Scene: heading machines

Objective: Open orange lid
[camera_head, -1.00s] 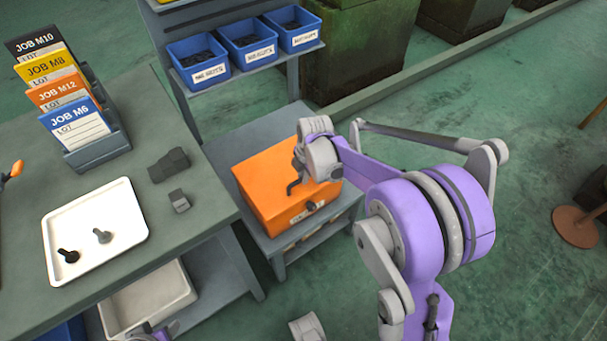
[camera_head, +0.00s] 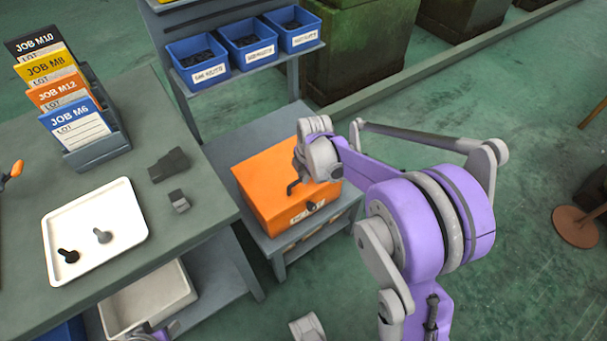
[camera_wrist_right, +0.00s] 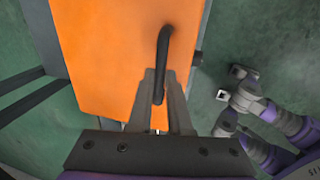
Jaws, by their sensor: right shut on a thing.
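An orange box with a flat orange lid (camera_head: 262,187) sits on a low grey shelf in the middle of the head view. The lid fills the upper middle of the wrist view (camera_wrist_right: 105,55). A dark bent handle (camera_wrist_right: 164,50) stands on it. My right gripper (camera_head: 296,184) is over the lid. In the right wrist view its fingers (camera_wrist_right: 160,92) are shut on the lower end of the handle. The lid looks down flat; its far edge is partly hidden by my right arm. Purple and grey parts of mine show at the lower left edge, too cut off to read the left gripper.
A grey workbench (camera_head: 205,235) at left holds a white tray (camera_head: 115,207) with two bolts, dark blocks and a job card rack (camera_head: 97,150). Blue bins (camera_head: 247,47) stand on a shelf behind. Green floor (camera_head: 470,95) lies open right of the box.

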